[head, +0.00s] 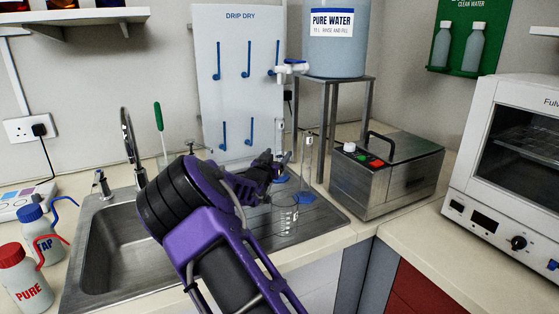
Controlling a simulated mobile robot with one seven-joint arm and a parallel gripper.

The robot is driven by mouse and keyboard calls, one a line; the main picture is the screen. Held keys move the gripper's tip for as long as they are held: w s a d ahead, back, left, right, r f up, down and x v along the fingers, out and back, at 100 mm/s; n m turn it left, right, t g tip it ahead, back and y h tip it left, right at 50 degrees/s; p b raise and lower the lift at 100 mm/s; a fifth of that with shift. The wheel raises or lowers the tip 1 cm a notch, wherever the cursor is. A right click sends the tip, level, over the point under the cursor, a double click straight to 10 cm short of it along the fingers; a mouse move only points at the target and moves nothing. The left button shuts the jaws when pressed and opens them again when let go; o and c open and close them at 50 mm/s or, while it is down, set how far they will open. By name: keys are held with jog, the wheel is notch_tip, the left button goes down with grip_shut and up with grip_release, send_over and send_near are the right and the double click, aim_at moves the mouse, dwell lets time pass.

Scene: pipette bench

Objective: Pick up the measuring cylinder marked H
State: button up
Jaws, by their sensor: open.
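A tall clear measuring cylinder (306,160) with a blue base stands upright on the drainboard, right of my gripper. A small pale mark shows near its top, but I cannot read any letter. A second clear upright piece with blue at its foot (280,178) shows just behind my gripper, partly hidden by it. My gripper (270,166) is open and sits to the left of the tall cylinder. The picture is too small to tell the exact gap between fingers and glass.
A glass beaker (285,214) stands in front of the cylinder. A metal stand (325,83) bearing the pure water tank (336,52) is behind, and a steel bath (388,178) is to the right. The sink (95,265) and two wash bottles are left.

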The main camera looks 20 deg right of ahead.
aim_at(278, 148)
jog(key=shift+w+a+r+x, duration=0.1)
jog(key=shift+x, duration=0.75)
jog(key=shift+w+a+r+x, duration=0.1)
jog(key=shift+r+x, duration=0.05)
jog(key=shift+x, duration=0.7)
jog(key=shift+a+r+x, duration=0.1)
jog(key=shift+x, duration=0.75)
grip_shut()
